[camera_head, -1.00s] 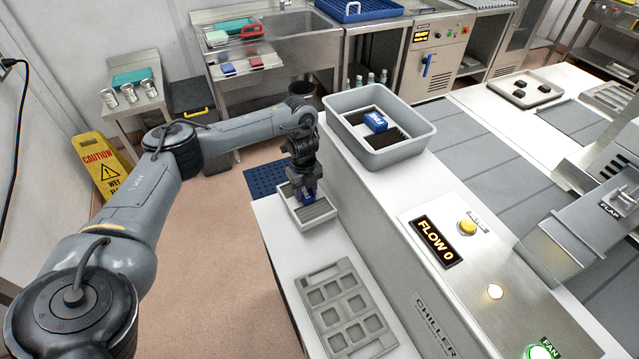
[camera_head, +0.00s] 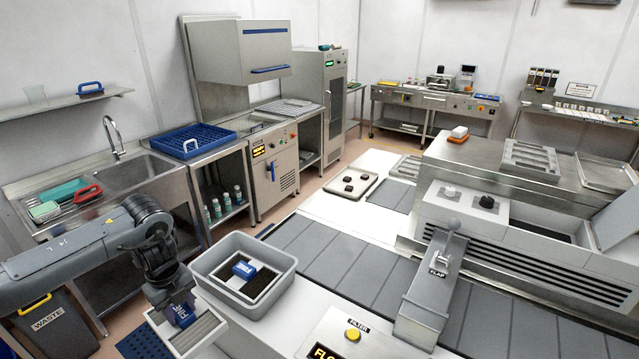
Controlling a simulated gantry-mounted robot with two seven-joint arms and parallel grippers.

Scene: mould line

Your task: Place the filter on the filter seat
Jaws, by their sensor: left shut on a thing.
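My left gripper (camera_head: 172,297) is at the lower left, pointing down and shut on a blue block (camera_head: 184,316) with pale lettering. The block is at a pale tray with a grooved floor (camera_head: 203,334); whether it rests there or hangs just above, I cannot tell. Beside it, to the right, a grey bin (camera_head: 283,292) holds a dark, pale-framed filter with a blue lettered block (camera_head: 243,270) on top. Which part is the filter seat is not clear. My right gripper is out of view.
A sink (camera_head: 135,180) and a waste bin (camera_head: 62,325) are at the left.

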